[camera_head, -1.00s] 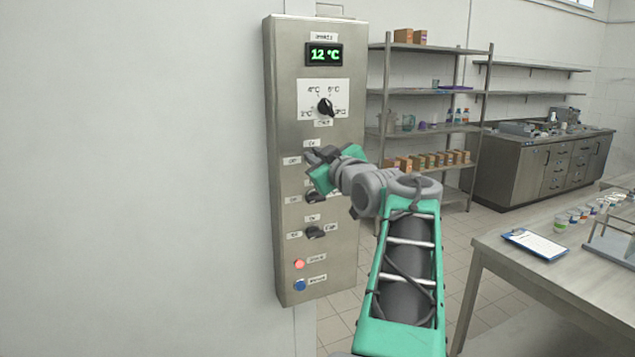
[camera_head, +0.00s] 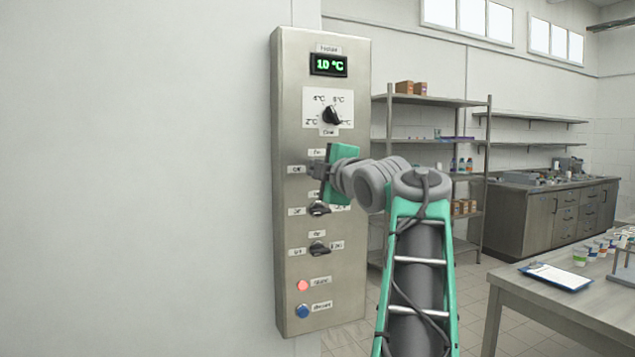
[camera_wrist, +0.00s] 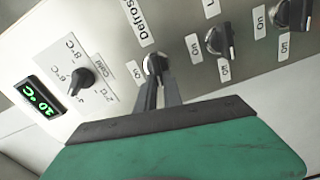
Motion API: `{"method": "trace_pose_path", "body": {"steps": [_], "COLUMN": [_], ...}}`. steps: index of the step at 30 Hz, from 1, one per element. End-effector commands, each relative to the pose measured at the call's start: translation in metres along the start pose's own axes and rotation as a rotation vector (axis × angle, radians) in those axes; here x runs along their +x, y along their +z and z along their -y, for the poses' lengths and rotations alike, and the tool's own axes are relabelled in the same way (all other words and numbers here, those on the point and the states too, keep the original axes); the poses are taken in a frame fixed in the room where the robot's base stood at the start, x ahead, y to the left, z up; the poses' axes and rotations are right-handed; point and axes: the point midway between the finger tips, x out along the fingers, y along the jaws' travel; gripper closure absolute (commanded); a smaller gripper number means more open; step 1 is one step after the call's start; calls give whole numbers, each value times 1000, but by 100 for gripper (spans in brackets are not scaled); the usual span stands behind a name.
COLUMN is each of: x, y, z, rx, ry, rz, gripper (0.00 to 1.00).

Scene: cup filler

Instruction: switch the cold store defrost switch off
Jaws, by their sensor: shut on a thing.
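The defrost switch (camera_wrist: 155,64) is a black rotary knob on a steel control panel (camera_head: 290,110), with its "Defrost" label (camera_wrist: 137,20) beside it in the wrist view. My gripper (camera_wrist: 161,88) is shut on this knob, its two dark fingers on either side of it. In the head view my gripper (camera_head: 318,170) is at the panel below the temperature dial and hides the knob. The fingers partly cover the knob, so which label it points at is hard to tell.
The panel also has a green display (camera_head: 328,65), a temperature dial (camera_head: 331,115), two lower knobs (camera_head: 318,209) (camera_head: 318,248), a red button (camera_head: 302,285) and a blue button (camera_head: 303,311). A table (camera_head: 540,300) stands at right, shelving (camera_head: 420,100) behind.

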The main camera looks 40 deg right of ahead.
Motion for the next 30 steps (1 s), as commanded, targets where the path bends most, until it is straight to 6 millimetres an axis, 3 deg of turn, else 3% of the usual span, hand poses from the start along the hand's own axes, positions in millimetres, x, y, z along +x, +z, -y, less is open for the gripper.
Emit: {"method": "trace_pose_path", "body": {"steps": [12, 27, 28, 30], "x": [0, 0, 0, 0], "y": [1, 1, 1, 1], "z": [5, 4, 4, 4], "rx": [-176, -194, -194, -194], "ry": [-1, -2, -2, -1], "rz": [0, 0, 0, 0], "gripper": [100, 100, 87, 82]}}
